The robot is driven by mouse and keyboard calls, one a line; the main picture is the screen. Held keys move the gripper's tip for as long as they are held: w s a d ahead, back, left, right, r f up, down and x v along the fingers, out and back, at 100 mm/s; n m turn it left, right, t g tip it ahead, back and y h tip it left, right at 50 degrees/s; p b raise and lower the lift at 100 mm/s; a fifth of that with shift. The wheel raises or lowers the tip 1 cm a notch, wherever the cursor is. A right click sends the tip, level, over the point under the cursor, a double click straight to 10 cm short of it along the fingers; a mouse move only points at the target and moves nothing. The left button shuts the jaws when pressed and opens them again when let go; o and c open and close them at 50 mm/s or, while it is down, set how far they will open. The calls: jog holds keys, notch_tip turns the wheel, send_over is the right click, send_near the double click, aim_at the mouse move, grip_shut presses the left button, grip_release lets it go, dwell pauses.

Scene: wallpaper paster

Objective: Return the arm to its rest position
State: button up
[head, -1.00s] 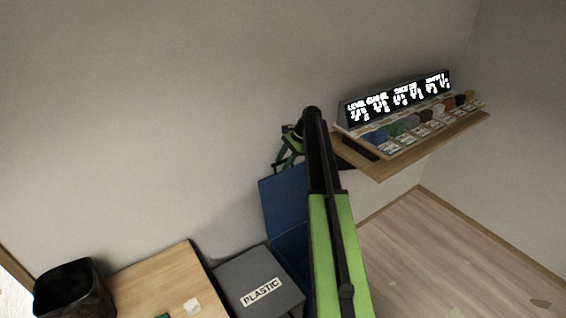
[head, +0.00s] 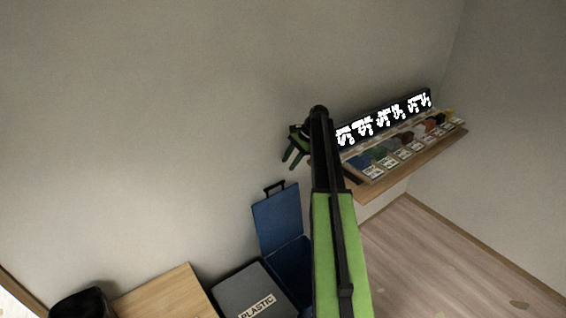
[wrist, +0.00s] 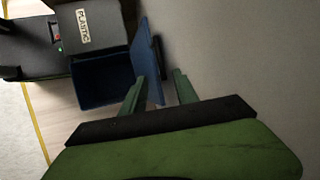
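My arm (head: 337,235) reaches up and away through the middle of the head view, green with a black upper section. My gripper (head: 288,165) shows at its far end, left of the arm, with green fingers pointing down. In the wrist view my gripper (wrist: 157,82) has its two fingers spread apart with nothing held between them. It hangs above and beside an open blue bin (wrist: 98,82), whose raised lid (wrist: 146,62) stands behind the fingers.
A grey bin labelled PLASTIC (head: 238,287) stands left of the blue bin (head: 292,270). A wooden table (head: 165,290) and a black container (head: 80,303) are at lower left. A wall shelf (head: 425,160) with a lit display is right of my arm. Floor is clear at right.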

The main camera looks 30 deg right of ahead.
jog(key=shift+p+v, duration=0.3)
jog(key=shift+v, duration=0.75)
jog(key=s+a+f+n+g+h+b, duration=0.1)
jog(key=s+a+f+n+b, duration=0.25)
jog(key=a, duration=0.75)
jog(key=s+a+f+n+g+h+b, duration=0.1)
jog(key=s+a+f+n+b, duration=0.25)
jog(key=a, duration=0.65)
jog(key=s+a+f+n+h+b, duration=0.1)
jog(key=s+a+f+n, duration=0.3)
jog(key=s+a, duration=0.4)
jog(key=s+a+f+n+h+b, duration=0.1)
jog(key=s+a+f+n+b, duration=0.3)
jog(key=s+a, duration=0.4)
jog(key=a+n, duration=0.1)
jog(key=a, duration=0.2)
jog(key=shift+a+h+b, duration=0.2)
jog(key=shift+h+b, duration=0.15)
jog(key=shift+h, duration=0.05)
